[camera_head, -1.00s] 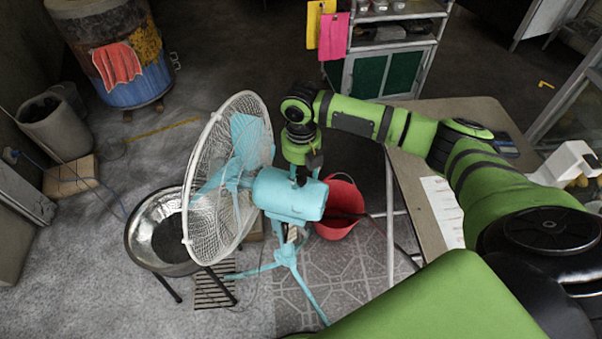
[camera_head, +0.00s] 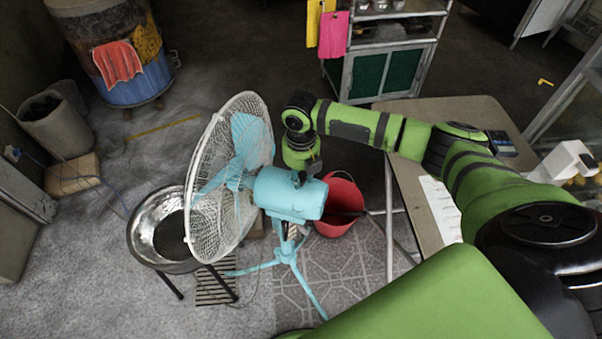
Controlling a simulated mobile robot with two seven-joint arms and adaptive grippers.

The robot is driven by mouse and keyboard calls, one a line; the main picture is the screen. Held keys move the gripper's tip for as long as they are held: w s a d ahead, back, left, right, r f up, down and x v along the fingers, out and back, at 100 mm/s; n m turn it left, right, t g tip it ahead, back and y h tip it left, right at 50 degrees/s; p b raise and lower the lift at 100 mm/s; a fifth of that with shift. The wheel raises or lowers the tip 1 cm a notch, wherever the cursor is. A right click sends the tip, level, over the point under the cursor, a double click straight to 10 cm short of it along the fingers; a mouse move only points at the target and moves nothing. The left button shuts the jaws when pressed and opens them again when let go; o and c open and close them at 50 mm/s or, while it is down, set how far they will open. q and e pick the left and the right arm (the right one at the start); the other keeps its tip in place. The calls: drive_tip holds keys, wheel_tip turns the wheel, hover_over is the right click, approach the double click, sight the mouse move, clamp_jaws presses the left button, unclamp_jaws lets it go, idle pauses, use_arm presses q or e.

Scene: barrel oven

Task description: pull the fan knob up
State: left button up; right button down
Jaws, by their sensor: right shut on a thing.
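The turquoise standing fan (camera_head: 290,193) has a wire-cage guard facing left and a rounded motor housing. My right gripper (camera_head: 301,180) comes down from above onto the top of the housing. It is shut on the fan knob there; the knob is small and mostly hidden by the fingers and the wrist. How far up the knob is cannot be told. My left gripper is not in view.
A metal bowl on a stand (camera_head: 150,225) stands left of the fan, and a red bucket (camera_head: 338,220) is just behind it. A table (camera_head: 408,185) with paper on it lies under my right arm. A painted barrel (camera_head: 125,65) is at the back left.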

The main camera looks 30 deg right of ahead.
sight(301, 177)
drive_tip(key=shift+r+p, duration=0.3)
drive_tip(key=shift+r, duration=0.3)
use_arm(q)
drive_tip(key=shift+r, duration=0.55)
use_arm(e)
drive_tip(key=shift+w+f, duration=0.15)
drive_tip(key=shift+w, duration=0.05)
drive_tip(key=c, duration=1.1)
unclamp_jaws()
drive_tip(key=shift+o, duration=0.7)
drive_tip(key=shift+s, duration=0.25)
wheel_tip(301, 177, up, 12)
